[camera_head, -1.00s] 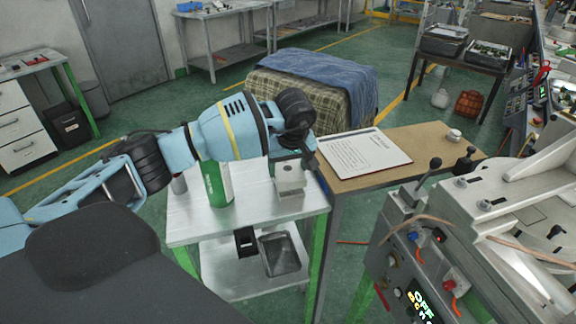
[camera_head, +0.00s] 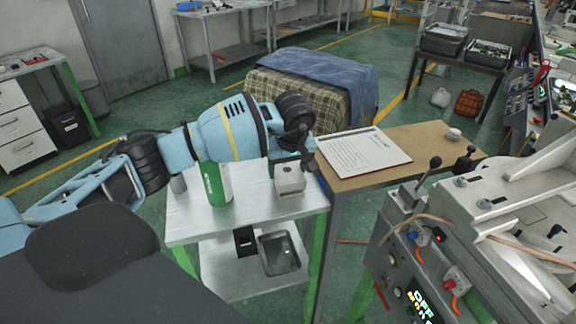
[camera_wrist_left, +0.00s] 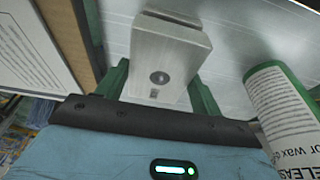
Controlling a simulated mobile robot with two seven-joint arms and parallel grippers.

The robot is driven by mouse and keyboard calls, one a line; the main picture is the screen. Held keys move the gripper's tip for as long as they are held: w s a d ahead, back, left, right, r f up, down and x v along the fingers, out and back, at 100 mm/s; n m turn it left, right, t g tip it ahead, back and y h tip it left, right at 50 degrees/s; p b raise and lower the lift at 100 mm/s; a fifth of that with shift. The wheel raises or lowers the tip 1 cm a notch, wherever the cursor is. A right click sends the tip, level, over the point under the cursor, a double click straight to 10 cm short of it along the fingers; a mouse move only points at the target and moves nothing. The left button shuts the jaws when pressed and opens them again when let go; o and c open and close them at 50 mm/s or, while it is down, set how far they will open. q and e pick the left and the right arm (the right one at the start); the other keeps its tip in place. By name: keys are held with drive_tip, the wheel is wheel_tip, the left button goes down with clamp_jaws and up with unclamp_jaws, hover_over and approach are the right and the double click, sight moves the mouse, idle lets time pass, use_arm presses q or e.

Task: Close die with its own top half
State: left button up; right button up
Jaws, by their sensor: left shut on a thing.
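A grey metal die block (camera_head: 290,180) is at the right end of the silver table, just below my left wrist. In the left wrist view the die block (camera_wrist_left: 165,55) has a round recess and a small slot on its near face. My left gripper (camera_wrist_left: 160,82) has its green fingers on either side of the block and is shut on it. In the head view the wrist hides most of these fingers. I cannot tell clearly where the top half meets the lower half. My right gripper is not in view.
A green-and-white release-agent can (camera_head: 216,185) stands left of the die on the silver table (camera_head: 195,228). A shelf below holds a dark tray (camera_head: 279,254). A wooden table (camera_head: 425,142) with a paper sheet (camera_head: 363,152) adjoins at right. The injection machine (camera_head: 470,210) stands at front right.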

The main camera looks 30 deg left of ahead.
sight(290, 175)
use_arm(q)
drive_tip(key=shift+f, duration=0.65)
drive_tip(key=o, duration=1.2)
drive_tip(key=shift+o, duration=0.4)
drive_tip(key=v, duration=0.6)
drive_tip(key=shift+d+r, duration=0.15)
drive_tip(key=shift+r, duration=0.25)
drive_tip(key=shift+s+d+r, duration=0.1)
drive_tip(key=shift+s+r, duration=0.05)
drive_tip(key=shift+r, duration=0.35)
